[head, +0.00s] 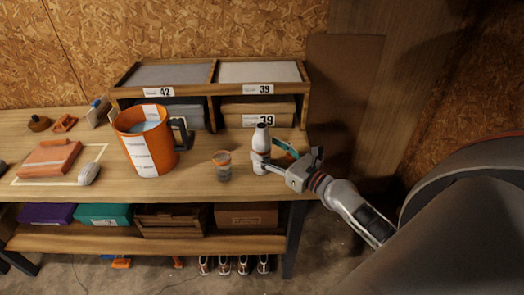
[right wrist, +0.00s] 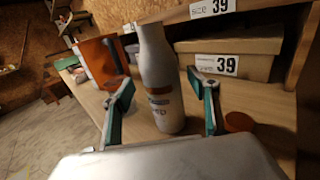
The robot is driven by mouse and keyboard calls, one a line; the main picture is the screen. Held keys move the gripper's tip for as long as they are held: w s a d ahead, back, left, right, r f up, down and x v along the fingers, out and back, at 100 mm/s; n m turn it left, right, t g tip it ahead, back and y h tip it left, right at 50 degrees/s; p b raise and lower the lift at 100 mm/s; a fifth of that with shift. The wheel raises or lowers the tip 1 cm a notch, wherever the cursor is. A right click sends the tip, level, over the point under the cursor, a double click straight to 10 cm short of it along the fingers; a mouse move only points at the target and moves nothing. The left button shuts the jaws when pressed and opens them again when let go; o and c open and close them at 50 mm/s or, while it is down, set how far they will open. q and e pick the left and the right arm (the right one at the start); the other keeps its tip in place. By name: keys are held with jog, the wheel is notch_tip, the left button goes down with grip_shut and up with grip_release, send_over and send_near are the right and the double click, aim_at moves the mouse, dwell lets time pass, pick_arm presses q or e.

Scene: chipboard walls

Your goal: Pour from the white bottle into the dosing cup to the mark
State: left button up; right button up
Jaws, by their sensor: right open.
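The white bottle (head: 262,137) stands upright near the right end of the workbench; its neck is clear and a label with an orange band shows in the right wrist view (right wrist: 163,85). My right gripper (head: 268,160) is open, with its two fingers (right wrist: 163,108) one on each side of the bottle's body. The bottle stands on the bench and is not gripped. A small clear cup with an orange rim (head: 222,170), which looks like the dosing cup, stands just left of the bottle. Its mark and contents are too small to tell. My left gripper is not in view.
A large orange jug (head: 132,142) with a dark handle stands left of the cup. A small round orange-brown thing (right wrist: 238,122) lies beside the right finger. A shelf (head: 213,85) with numbered boxes stands behind. The front bench strip is clear.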

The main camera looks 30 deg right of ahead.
aim_at(269, 149)
jog(key=x, duration=0.3)
jog(key=shift+w, duration=0.15)
jog(key=c, duration=1.7)
jog(key=shift+o, duration=0.2)
jog(key=shift+d+r, duration=0.1)
jog(key=shift+r, duration=0.05)
